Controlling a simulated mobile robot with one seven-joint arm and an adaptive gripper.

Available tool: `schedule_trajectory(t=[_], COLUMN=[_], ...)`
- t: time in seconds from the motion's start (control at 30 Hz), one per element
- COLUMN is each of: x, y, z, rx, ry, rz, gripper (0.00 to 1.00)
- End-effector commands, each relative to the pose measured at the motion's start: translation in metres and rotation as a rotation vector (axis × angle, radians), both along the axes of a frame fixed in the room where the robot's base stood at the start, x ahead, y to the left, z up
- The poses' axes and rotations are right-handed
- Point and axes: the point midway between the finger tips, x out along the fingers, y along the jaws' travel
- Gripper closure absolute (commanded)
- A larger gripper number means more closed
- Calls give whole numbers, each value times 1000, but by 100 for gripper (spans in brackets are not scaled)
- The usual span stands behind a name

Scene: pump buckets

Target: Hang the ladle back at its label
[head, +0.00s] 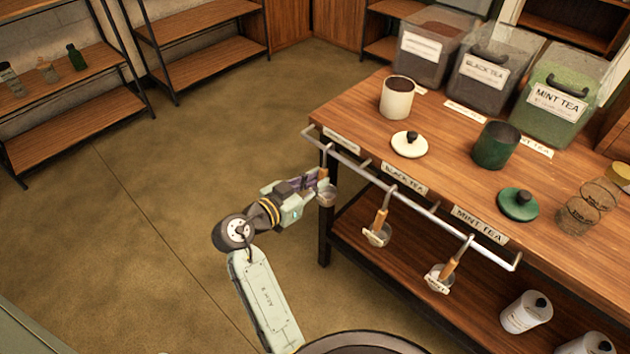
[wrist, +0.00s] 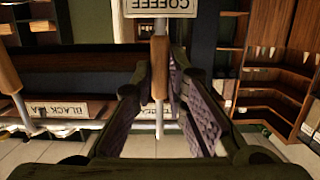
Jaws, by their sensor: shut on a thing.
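The ladle with the wooden handle (wrist: 160,68) is upright between the fingers of my gripper (wrist: 162,112). Its COFFEE tag (wrist: 160,7) reads upside down in the wrist view. In the head view my gripper (head: 318,188) is shut on this ladle, whose metal cup (head: 327,198) hangs low, by the left end of the metal rail (head: 345,158). The ladle's upper metal part comes close to the rail; I cannot tell whether its hook rests on it. A white label (head: 342,140) is on the table edge just above, its text too small to read.
Two other ladles hang on the rail, under the BLACK TEA label (head: 404,179) and the MINT TEA label (head: 480,224). Canisters, lids and bins stand on the wooden table (head: 450,140). A table leg (head: 325,240) is close to my gripper. The floor to the left is clear.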

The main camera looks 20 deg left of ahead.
Motion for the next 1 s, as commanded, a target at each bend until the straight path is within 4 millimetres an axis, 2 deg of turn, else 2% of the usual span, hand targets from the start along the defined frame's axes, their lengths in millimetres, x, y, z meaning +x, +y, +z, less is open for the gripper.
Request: schedule_trajectory(t=[0.33,0.37,0.7,1.0], x=[0,0,0,-1], y=[0,0,0,0], z=[-1,-1,-1,-1], rx=[0,0,0,0], ry=[0,0,0,0], rz=[0,0,0,0], gripper=[100,85,63,63])
